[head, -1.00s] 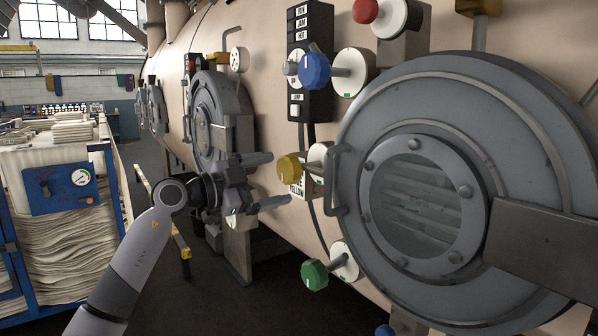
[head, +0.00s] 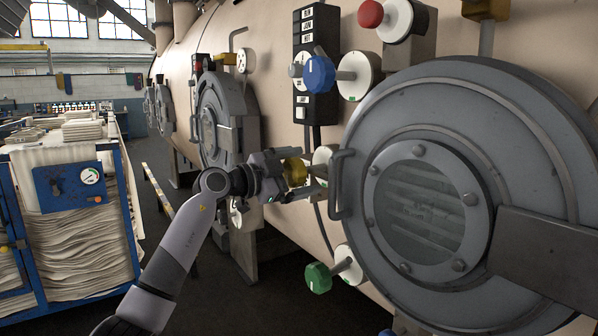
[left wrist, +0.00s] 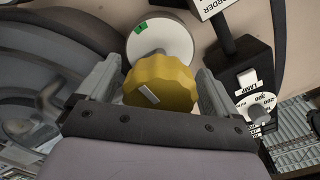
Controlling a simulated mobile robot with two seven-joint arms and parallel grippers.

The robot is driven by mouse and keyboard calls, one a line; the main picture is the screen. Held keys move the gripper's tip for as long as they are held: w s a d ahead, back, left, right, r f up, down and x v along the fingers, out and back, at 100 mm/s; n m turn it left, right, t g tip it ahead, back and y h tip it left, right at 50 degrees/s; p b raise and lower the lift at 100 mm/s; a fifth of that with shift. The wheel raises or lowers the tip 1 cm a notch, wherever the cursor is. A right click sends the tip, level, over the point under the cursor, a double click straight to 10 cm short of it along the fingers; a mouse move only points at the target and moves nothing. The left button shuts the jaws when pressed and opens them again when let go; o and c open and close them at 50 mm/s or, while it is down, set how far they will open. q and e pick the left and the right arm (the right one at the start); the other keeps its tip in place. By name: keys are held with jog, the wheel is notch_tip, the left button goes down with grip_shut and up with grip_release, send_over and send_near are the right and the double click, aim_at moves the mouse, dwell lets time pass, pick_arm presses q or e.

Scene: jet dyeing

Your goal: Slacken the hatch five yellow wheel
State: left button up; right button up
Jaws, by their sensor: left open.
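The yellow wheel (head: 295,172) sits on a short stem in front of a pale round flange (head: 322,162), left of the large grey hatch (head: 420,190). In the left wrist view the yellow wheel (left wrist: 160,84) lies between the two fingers, with a white mark on its face and the flange (left wrist: 160,42) with a green mark behind it. My left gripper (head: 297,176) is open around the wheel, with a finger to each side; in the left wrist view a small gap shows beside the right finger. My right gripper is out of view.
A blue wheel (head: 319,75) is above, a green wheel (head: 318,277) below, and a red knob (head: 370,14) at the top. The hatch handle (head: 337,184) is just right of the yellow wheel. A blue cart (head: 70,187) with pale cloth stands left.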

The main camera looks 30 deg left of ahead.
pick_arm(q)
jog(key=shift+c, duration=0.2)
jog(key=c, duration=0.9)
jog(key=shift+c, duration=0.2)
jog(key=shift+m, duration=0.3)
